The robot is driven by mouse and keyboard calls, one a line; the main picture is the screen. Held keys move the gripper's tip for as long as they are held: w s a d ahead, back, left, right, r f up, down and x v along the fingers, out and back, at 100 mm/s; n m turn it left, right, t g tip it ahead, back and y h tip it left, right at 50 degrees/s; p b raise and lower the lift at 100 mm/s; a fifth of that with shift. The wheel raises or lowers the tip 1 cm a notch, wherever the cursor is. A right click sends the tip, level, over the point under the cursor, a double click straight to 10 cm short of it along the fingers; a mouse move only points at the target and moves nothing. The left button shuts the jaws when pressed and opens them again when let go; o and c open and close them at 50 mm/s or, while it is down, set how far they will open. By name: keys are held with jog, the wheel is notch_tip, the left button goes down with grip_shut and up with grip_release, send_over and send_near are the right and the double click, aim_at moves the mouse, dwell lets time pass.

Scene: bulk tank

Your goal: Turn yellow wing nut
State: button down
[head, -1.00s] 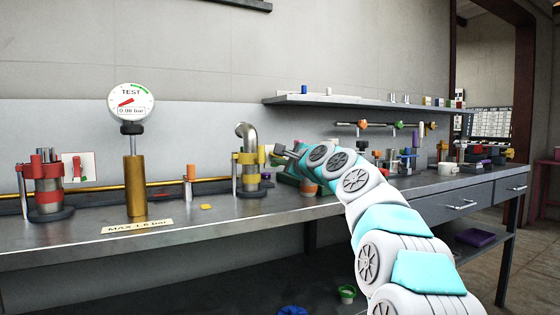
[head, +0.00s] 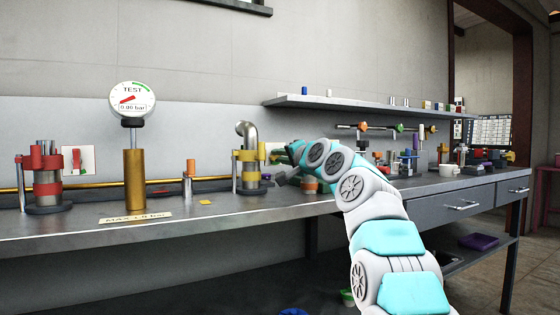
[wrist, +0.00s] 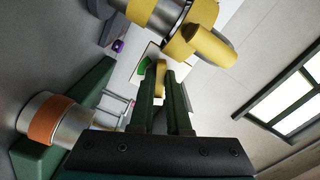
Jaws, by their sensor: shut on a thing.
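The yellow wing nut (wrist: 160,78) sits in front of a white card with a green patch in the wrist view. My gripper (wrist: 161,82) has its two dark green fingers on either side of the wing nut and is shut on it. The fingers hide part of the nut. In the head view my gripper (head: 282,168) is just right of the yellow-clamped pipe fitting (head: 250,170), and the wing nut is too small and covered to make out there. The fitting's yellow clamp (wrist: 205,42) also fills the top of the wrist view, close to the fingers.
An orange-banded metal cylinder (wrist: 50,122) stands close on the left in the wrist view. A test gauge (head: 132,99) on a brass post and a red-clamped fitting (head: 47,180) stand farther left on the bench. A shelf (head: 350,103) hangs above the arm.

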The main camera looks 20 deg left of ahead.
jog(key=shift+f+n, duration=0.15)
jog(key=shift+n, duration=0.85)
jog(key=shift+w+n, duration=0.1)
jog(key=shift+n, duration=0.6)
jog(key=shift+a, duration=0.1)
jog(key=shift+f+n, duration=0.1)
jog(key=shift+n, duration=0.9)
jog(key=shift+w+d+n+p, duration=0.15)
jog(key=shift+n+p, duration=1.1)
jog(key=shift+n, duration=1.55)
